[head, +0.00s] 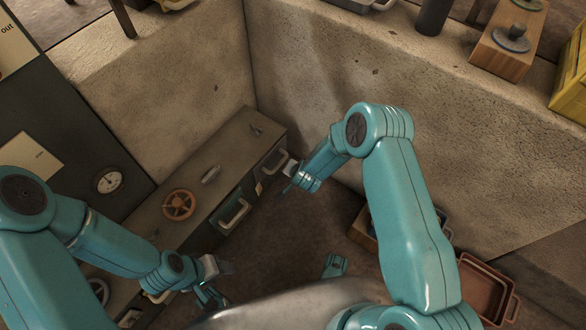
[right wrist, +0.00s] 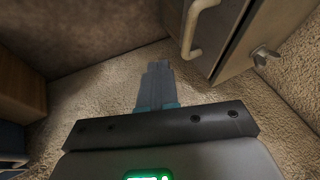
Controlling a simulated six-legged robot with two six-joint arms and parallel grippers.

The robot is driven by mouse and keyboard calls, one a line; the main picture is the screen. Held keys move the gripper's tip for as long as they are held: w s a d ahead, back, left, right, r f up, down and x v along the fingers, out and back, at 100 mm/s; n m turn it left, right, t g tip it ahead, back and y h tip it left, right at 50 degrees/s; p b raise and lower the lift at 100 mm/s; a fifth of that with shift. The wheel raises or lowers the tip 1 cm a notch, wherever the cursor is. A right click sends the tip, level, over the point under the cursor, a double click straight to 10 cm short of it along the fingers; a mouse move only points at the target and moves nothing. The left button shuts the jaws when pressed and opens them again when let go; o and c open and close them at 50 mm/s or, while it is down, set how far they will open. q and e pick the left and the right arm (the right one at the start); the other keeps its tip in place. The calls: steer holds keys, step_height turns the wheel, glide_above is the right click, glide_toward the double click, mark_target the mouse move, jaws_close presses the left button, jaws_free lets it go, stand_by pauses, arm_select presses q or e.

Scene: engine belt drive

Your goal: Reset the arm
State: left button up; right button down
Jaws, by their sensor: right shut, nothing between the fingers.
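My right arm, teal, reaches in from the lower right of the head view. Its gripper (head: 285,188) hangs near the right end of a long low cabinet and holds nothing. In the right wrist view the gripper's fingers (right wrist: 157,85) are together over bare, rough floor, with a pale handle (right wrist: 194,35) on a cabinet front ahead to the right. My left arm comes in from the left. Its gripper (head: 215,290) is low in front of the cabinet, small and partly hidden, so its opening is unclear. No engine belt can be made out.
The cabinet (head: 232,150) carries an orange handwheel (head: 179,205) and drawer handles. A gauge (head: 110,180) is on a dark panel at left. A reddish tray (head: 487,290) lies at lower right. A wooden block with discs (head: 508,52) and a yellow crate (head: 570,88) sit on the ledge.

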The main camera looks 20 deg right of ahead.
arm_select(q)
steer(key=shift+s+d+r+p, duration=0.1)
steer(key=shift+d+r+p, duration=0.05)
steer(key=shift+r+p, duration=0.3)
steer(key=shift+s+d+r+p, duration=0.1)
steer(key=shift+r+p, duration=0.25)
steer(key=shift+r, duration=0.2)
arm_select(e)
steer(key=v, duration=0.5)
steer(key=shift+r, duration=0.1)
arm_select(q)
steer(key=shift+w, duration=0.1)
arm_select(e)
steer(key=s+a+r+n+g+y, duration=0.1)
steer(key=s+r+n+g+y, duration=0.2)
steer(key=s, duration=0.9)
steer(key=s+a+r+n+g+y, duration=0.1)
steer(key=s+n+g, duration=0.25)
steer(key=s, duration=0.85)
arm_select(q)
step_height(320, 180, up, 30)
steer(key=p, duration=3)
steer(key=shift+s+d+m, duration=0.3)
arm_select(e)
step_height(320, 180, up, 30)
steer(key=shift+s+a+f+n, duration=0.25)
steer(key=shift+s+a+n, duration=0.1)
steer(key=shift+a+n, duration=0.1)
arm_select(q)
steer(key=shift+c, duration=0.3)
